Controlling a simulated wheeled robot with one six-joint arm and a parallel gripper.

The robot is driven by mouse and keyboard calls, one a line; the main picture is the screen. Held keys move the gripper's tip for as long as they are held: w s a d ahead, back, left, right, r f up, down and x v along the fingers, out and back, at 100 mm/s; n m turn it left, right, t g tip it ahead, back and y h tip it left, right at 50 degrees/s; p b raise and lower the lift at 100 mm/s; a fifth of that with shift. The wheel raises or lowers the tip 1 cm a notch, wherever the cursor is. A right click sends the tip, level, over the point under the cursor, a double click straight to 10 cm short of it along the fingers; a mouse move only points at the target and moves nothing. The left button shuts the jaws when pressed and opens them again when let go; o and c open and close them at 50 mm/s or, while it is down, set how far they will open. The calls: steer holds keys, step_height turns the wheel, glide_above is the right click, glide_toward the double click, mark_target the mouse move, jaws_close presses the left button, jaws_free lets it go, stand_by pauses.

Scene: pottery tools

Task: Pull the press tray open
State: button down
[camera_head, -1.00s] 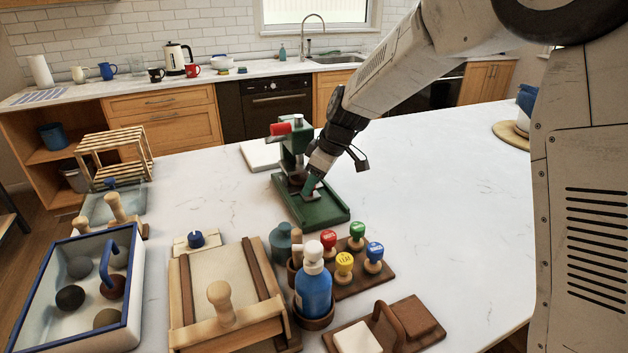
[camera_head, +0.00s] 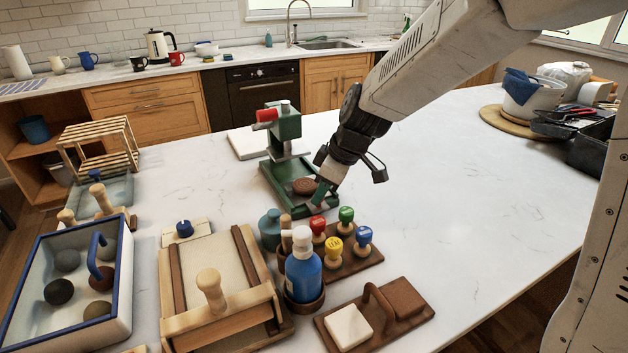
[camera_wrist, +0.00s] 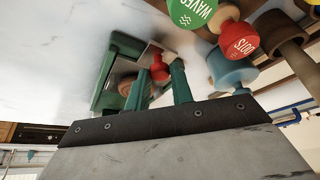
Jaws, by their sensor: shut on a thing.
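The green press (camera_head: 288,130) with a red handle end stands upright on its long green base on the white counter. Its tray (camera_head: 298,194) is out in front of the press column, over the base, with a round brown disc (camera_head: 304,185) on it. My gripper (camera_head: 317,200) is at the front end of the tray, shut on the tray's front part. The exact grip is hidden in the head view. In the wrist view, my two green fingers (camera_wrist: 159,80) point towards the green press (camera_wrist: 118,60).
Stamps with coloured tops (camera_head: 334,248) stand on a wooden board just in front of the base. A blue bottle (camera_head: 303,270) and a wooden slab frame (camera_head: 215,285) are nearer. A white slab (camera_head: 248,143) lies behind the press.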

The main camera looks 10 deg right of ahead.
steer(key=c, duration=1.2)
jaws_free()
steer(key=v, duration=0.8)
